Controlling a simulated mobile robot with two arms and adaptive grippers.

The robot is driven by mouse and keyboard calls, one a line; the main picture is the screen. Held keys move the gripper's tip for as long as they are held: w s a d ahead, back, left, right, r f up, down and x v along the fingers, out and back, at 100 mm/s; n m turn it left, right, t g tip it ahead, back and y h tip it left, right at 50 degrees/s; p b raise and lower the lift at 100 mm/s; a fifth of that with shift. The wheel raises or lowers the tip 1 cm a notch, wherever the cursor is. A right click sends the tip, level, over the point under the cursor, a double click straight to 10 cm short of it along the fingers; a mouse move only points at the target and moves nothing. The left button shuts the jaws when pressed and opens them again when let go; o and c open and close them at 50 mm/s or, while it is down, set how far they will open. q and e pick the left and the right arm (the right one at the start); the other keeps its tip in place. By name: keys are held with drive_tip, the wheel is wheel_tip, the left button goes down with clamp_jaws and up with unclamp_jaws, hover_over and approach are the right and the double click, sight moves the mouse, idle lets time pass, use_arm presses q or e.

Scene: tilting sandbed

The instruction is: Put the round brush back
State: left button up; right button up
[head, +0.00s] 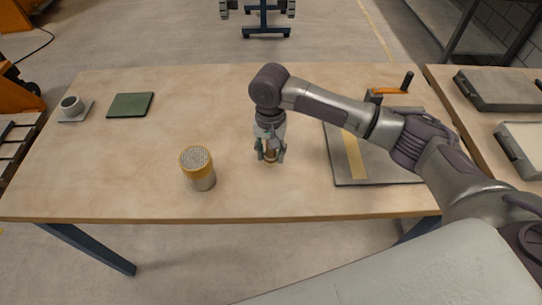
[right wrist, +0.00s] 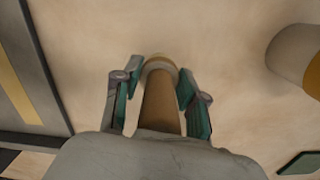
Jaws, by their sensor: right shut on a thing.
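My right gripper (head: 270,153) points down over the middle of the table. Its fingers are shut on the round brush (head: 271,156), which is upright and mostly hidden by them. In the right wrist view the brush (right wrist: 158,100) shows as a brown shaft with a pale band near its far end, between the teal finger pads of the gripper (right wrist: 158,88). Whether its lower end touches the table cannot be told. My left gripper is not in view.
A shaker with a yellow band and mesh top (head: 199,172) stands left of the gripper. A green mat (head: 130,105) lies at the back left. The grey sandbed plate (head: 392,160) with a yellow strip and orange crank (head: 390,90) is at right. The table (head: 215,105) is clear between.

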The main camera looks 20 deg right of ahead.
wheel_tip(320, 180, down, 2)
drive_tip(key=shift+d+f, duration=0.1)
drive_tip(key=shift+f, duration=0.05)
drive_tip(key=o, duration=1.3)
drive_tip(key=shift+f, duration=0.1)
drive_tip(key=shift+c, duration=0.2)
drive_tip(key=shift+r, duration=0.2)
drive_tip(key=r, duration=1.2)
drive_tip(key=shift+w, duration=0.3)
drive_tip(key=shift+f, duration=0.1)
